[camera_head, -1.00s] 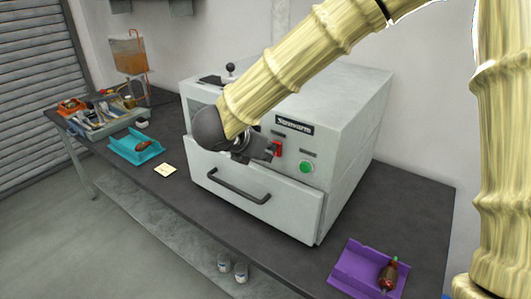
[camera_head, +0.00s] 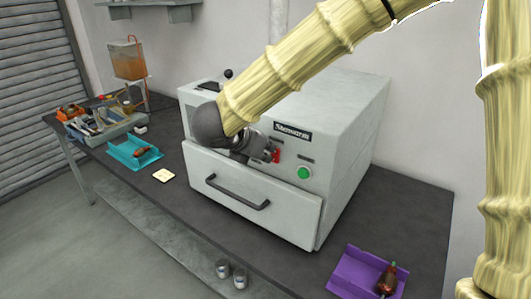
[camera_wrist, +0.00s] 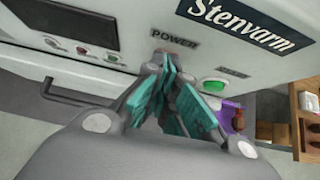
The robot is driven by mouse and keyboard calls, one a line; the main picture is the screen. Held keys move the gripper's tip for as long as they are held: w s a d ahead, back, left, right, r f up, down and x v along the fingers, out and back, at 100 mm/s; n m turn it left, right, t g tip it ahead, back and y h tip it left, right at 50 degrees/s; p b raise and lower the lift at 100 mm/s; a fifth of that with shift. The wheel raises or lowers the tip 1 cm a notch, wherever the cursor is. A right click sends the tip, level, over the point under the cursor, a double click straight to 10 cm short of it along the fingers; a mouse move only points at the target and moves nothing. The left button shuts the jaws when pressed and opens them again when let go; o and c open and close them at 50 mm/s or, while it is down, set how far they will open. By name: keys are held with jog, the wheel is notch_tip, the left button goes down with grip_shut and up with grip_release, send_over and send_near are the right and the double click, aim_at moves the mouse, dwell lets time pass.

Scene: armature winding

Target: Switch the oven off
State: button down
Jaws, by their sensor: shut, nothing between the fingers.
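The oven (camera_head: 345,130) is a light grey box on a dark bench, with a Stenvarm label on its front. A red power switch (camera_head: 277,155) sits on the front panel, left of a round green button (camera_head: 303,173). My gripper (camera_head: 268,150) is at the panel, with its fingertips right beside the red switch. In the wrist view my gripper (camera_wrist: 167,66) is shut, its teal-padded fingers just below the POWER label (camera_wrist: 175,39). The fingers hide the switch there, so I cannot tell its position or whether they touch it. The green button (camera_wrist: 213,86) shows to their right.
The oven's lower drawer (camera_head: 295,213) is closed, with a dark bar handle (camera_head: 238,192). A purple tray (camera_head: 350,272) holding a brown part stands at the right. A teal tray (camera_head: 125,152) and a yellow note (camera_head: 163,175) lie left of the oven.

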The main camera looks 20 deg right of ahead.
jog(key=b+v, duration=0.4)
jog(key=v, duration=0.9)
jog(key=shift+f, duration=0.15)
jog(key=shift+s+a, duration=0.1)
jog(key=shift+a, duration=0.05)
